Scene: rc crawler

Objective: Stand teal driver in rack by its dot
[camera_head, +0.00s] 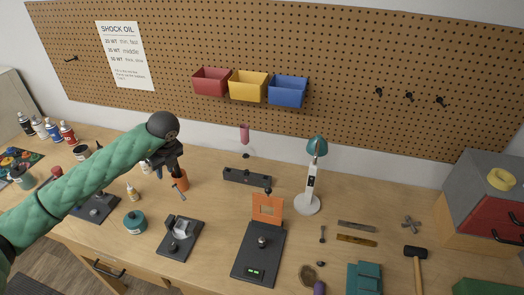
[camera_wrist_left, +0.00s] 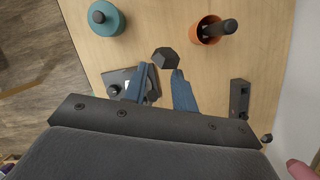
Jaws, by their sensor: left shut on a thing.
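My left gripper (camera_head: 177,176) hangs over the bench beside the orange cup (camera_head: 180,184). In the left wrist view its blue fingers (camera_wrist_left: 162,85) are shut on a dark hexagonal-ended thing (camera_wrist_left: 165,58), which looks like a driver's end. No teal shows on it, and its lower part is hidden. The black rack (camera_head: 247,177) lies to the right of the gripper; it also shows in the left wrist view (camera_wrist_left: 240,98). The orange cup (camera_wrist_left: 208,30) holds a dark-handled tool (camera_wrist_left: 228,27). My right gripper is out of view.
A pink-handled thing (camera_head: 244,133) is upright at the rack's back. A teal-shaded lamp (camera_head: 311,185) stands right of the rack. A teal jar (camera_head: 134,222), a dark stand (camera_head: 180,240) and a black scale (camera_head: 258,258) are nearer the front. Bench between cup and rack is clear.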

